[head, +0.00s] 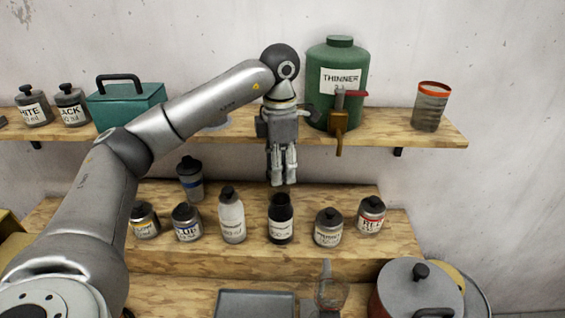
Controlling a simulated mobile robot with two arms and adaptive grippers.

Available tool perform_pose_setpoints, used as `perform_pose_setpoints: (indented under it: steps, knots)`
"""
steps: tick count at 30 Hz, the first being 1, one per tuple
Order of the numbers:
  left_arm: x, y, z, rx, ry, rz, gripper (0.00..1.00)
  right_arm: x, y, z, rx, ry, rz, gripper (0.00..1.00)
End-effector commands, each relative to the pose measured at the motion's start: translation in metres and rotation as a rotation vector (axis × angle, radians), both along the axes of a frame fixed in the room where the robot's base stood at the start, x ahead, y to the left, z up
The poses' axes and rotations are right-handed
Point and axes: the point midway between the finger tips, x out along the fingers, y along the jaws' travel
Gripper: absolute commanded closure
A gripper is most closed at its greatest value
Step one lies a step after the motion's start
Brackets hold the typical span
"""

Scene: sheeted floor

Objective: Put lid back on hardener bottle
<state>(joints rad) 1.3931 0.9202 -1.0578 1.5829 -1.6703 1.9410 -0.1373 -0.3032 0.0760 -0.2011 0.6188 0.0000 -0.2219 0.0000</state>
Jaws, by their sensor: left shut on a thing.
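My left gripper (283,180) points straight down in front of the upper shelf, fingers close together. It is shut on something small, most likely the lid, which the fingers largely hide. Just below it in the picture, a dark bottle (281,229) with a white label stands upright on the middle step. Its dark top shows no clear knobbed lid, and the label is too small to read surely. A pale bottle (232,218) with a black lid stands left of it. I cannot tell for sure which is the hardener. My right gripper is not in view.
Small cans, among them a blue-labelled one (187,224) and a red-labelled one (370,215), flank the bottles. The upper shelf (400,128) holds a green thinner container (338,60) with a tap close to my gripper. A pot (400,290) and grey tray (255,304) sit in front.

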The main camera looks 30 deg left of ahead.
Motion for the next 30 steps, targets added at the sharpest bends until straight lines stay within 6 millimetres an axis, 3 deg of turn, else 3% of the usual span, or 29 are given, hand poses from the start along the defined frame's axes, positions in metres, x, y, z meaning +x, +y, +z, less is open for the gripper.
perform_pose_setpoints:
  steps: [18,30]
  knots:
    - [-0.001,0.0,-0.055,0.001,0.001,-0.004,0.7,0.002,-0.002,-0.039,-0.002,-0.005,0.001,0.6]
    - [0.0,0.0,-0.062,0.001,-0.001,-0.004,0.7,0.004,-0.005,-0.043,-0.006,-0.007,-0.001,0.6]
